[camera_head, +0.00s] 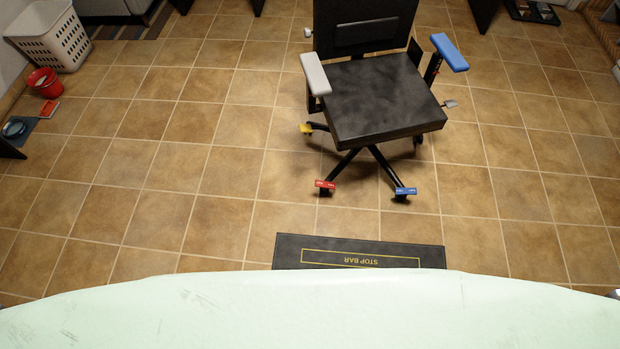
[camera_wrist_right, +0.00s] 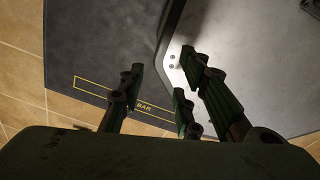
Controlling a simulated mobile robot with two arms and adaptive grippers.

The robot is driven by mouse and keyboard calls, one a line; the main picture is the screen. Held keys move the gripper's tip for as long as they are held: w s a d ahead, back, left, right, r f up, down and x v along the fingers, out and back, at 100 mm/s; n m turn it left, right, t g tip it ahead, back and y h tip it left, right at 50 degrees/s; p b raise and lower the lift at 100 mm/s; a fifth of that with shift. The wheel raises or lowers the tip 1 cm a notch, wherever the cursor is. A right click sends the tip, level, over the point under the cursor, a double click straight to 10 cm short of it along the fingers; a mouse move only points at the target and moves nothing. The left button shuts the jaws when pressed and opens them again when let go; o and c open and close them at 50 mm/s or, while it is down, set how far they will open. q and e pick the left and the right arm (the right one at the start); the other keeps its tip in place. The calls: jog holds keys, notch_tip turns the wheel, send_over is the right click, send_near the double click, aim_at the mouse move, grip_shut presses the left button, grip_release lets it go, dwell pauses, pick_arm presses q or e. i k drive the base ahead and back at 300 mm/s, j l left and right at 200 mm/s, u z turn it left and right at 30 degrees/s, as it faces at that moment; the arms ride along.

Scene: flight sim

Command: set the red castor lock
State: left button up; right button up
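In the head view, the red castor lock (camera_head: 325,185) sits on a castor at the end of the office chair's front left leg. The black office chair (camera_head: 375,105) stands on the tiled floor, with a blue castor lock (camera_head: 404,191) to the right and a yellow one (camera_head: 306,128) to the left. In the right wrist view, my right gripper (camera_wrist_right: 165,85) has its fingers spread apart with nothing between them, above the stop bar mat and a grey surface. It is away from the castor lock. My left gripper is not in view.
A black mat marked STOP BAR (camera_head: 360,251) lies in front of the chair. My pale green body fills the bottom of the head view. A white basket (camera_head: 52,38) and a red bucket (camera_head: 45,83) stand at the far left. The tiles left of the chair are clear.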

aim_at(318, 183)
jog(key=i+j+u, duration=0.1)
jog(key=u, duration=0.3)
jog(key=i+u, duration=0.4)
jog(key=u, duration=0.4)
jog(key=i+l+u, duration=0.2)
jog(key=u, duration=0.2)
jog(key=i+u, duration=0.4)
jog(key=i, duration=0.3)
jog(key=i+z, duration=0.95)
jog(key=k+j, duration=0.05)
